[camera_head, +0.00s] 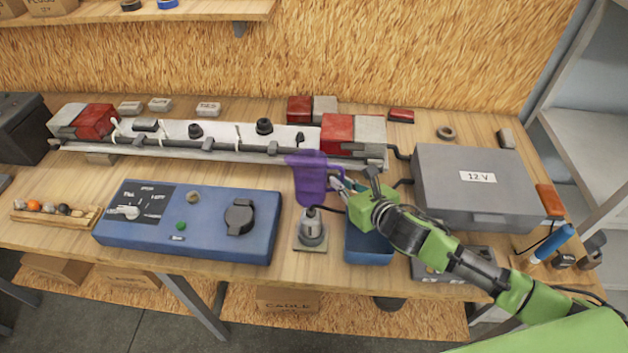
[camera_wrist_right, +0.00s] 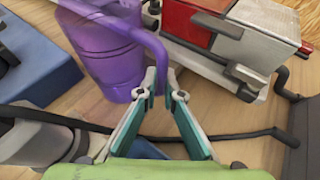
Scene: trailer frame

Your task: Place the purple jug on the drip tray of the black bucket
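The purple jug (camera_head: 309,178) is see-through and stands out in front of the long rail near the middle of the bench. In the right wrist view the jug (camera_wrist_right: 100,45) fills the upper left, its handle between the fingertips. My right gripper (camera_head: 338,184) is at the jug's right side; in the wrist view its fingers (camera_wrist_right: 161,88) close in on the handle from both sides. I cannot tell whether the jug's base touches the bench. I cannot make out a black bucket with a drip tray for certain. My left gripper is not in view.
A grey metal stand (camera_head: 311,232) is just below the jug, with a blue tray (camera_head: 368,247) right of it. A blue control panel (camera_head: 188,222) lies to the left. A grey 12 V box (camera_head: 478,187) is on the right. The long rail (camera_head: 215,148) runs behind.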

